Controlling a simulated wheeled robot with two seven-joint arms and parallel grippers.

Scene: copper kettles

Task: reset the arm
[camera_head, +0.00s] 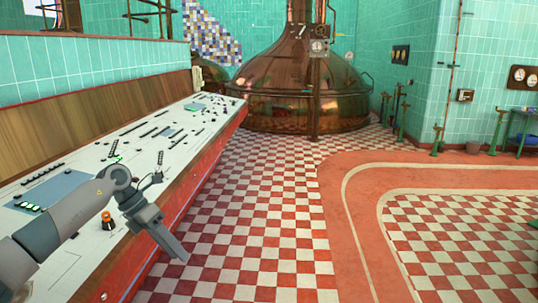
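My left arm (70,220) comes in from the left edge over the sloped control desk. My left gripper (174,244) hangs past the desk's front edge, with its fingers pointing down and right over the checkered floor. The fingers appear as one dark block, so I cannot tell whether they are open or shut. No object shows at the fingertips. My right arm and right gripper are out of view.
The control desk (140,142) with knobs, switches and an orange-red button (107,220) runs along the left. A large copper kettle (290,85) stands at the back. Green valve stands (437,138) line the right wall. The checkered floor (265,215) ahead is clear.

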